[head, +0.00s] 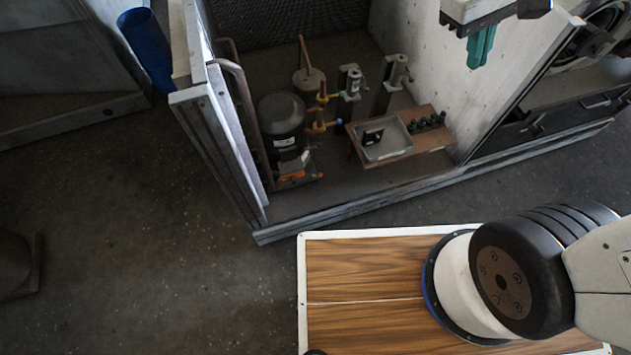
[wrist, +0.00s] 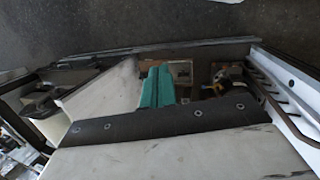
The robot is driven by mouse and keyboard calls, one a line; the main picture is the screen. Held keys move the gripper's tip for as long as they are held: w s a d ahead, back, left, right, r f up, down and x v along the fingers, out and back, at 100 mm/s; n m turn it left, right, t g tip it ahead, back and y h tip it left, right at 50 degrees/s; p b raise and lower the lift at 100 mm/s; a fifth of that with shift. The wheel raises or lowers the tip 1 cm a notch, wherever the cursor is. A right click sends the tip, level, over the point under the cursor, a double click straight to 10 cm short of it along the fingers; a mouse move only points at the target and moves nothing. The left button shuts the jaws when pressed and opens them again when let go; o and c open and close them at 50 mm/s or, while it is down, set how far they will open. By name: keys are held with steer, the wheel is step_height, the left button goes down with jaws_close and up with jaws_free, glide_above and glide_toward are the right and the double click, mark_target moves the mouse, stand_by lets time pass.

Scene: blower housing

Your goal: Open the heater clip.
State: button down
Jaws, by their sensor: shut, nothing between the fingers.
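The heater clip cannot be made out for certain in either view. A black compressor (head: 283,120) stands in the open housing in the head view, with a small orange part (head: 297,177) at its base; I cannot tell whether that part is the clip. My gripper (head: 480,48) has green fingers, shut and empty. In the head view it hangs at the upper right in front of the pale inner wall, right of the compressor and apart from it. The green fingers also show in the wrist view (wrist: 157,88), where they hide part of the housing interior.
A metal tray (head: 380,143) sits on a wooden board beside several dark knobs. Copper pipes (head: 240,95) run along the left panel. Upright valves (head: 350,85) stand behind the tray. The pale wall (head: 425,60) bounds the right side.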

steer(key=w+a+f+n+t+h, duration=0.1)
steer(key=w+a+f+n+h, duration=0.15)
steer(key=w+a+f, duration=0.4)
steer(key=w+a+f+n+h, duration=0.2)
steer(key=w+a+f+n, duration=0.15)
steer(key=f, duration=0.65)
steer(key=w+a+f+n+t+h, duration=0.1)
steer(key=w+a+f+n+h, duration=0.1)
steer(key=w+a+f+n, duration=0.45)
steer(key=s+a+f+n+t+y, duration=0.1)
steer(key=s+a+f+n+t, duration=0.1)
steer(key=f, duration=1.3)
steer(key=s+a+f+n+t+y, duration=0.2)
steer(key=s+a+f+n, duration=0.3)
steer(key=f, duration=1)
steer(key=s+a+f+n+t+y, duration=0.1)
steer(key=s+a+f+n+t, duration=0.2)
steer(key=f, duration=1.2)
steer(key=a+n, duration=0.2)
steer(key=n, duration=0.1)
steer(key=shift+s+a+n+y, duration=0.2)
steer(key=shift+a+n+y, duration=0.05)
steer(key=shift+n+y, duration=0.1)
steer(key=shift+f, duration=0.1)
steer(key=w+d+f, duration=0.5)
steer(key=w, duration=0.5)
steer(key=shift+d+f, duration=0.25)
steer(key=shift+d, duration=0.15)
